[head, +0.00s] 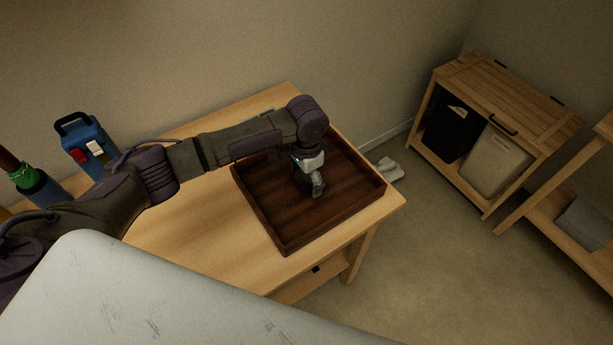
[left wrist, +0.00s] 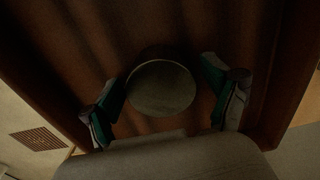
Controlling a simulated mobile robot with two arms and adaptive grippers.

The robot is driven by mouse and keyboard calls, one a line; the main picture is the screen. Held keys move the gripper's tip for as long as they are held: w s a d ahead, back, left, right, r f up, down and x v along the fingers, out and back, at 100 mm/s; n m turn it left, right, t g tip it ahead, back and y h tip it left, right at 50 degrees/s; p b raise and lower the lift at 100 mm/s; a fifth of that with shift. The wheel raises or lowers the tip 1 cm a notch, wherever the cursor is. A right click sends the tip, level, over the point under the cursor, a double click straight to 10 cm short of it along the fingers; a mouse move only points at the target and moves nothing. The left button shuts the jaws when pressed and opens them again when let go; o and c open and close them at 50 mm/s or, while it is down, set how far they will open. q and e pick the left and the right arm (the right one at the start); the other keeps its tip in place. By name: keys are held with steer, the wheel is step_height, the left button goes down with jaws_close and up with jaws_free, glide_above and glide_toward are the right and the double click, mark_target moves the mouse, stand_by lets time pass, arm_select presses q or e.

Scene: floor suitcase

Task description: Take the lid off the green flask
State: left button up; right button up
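My left gripper (head: 312,180) is over the dark wooden tray (head: 285,246) on the table. In the left wrist view its green-padded fingers (left wrist: 165,103) are apart, one on each side of a round grey-green piece (left wrist: 162,90). This piece looks like a lid or the top of a short cylinder, with a narrow gap to each finger. I cannot tell whether it is separate from a flask. A bottle-like thing with a green part (head: 25,177) stands at the far left edge of the head view, partly cut off. My right gripper is not in view.
A blue box with a handle (head: 85,147) stands at the table's back left. The wooden table (head: 200,235) is clear left of the tray. A slatted wooden cabinet with bins (head: 508,95) stands to the right, across open floor.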

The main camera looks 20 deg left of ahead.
arm_select(q)
step_height(320, 180, up, 12)
steer(key=shift+r, duration=0.2)
stand_by(0.4)
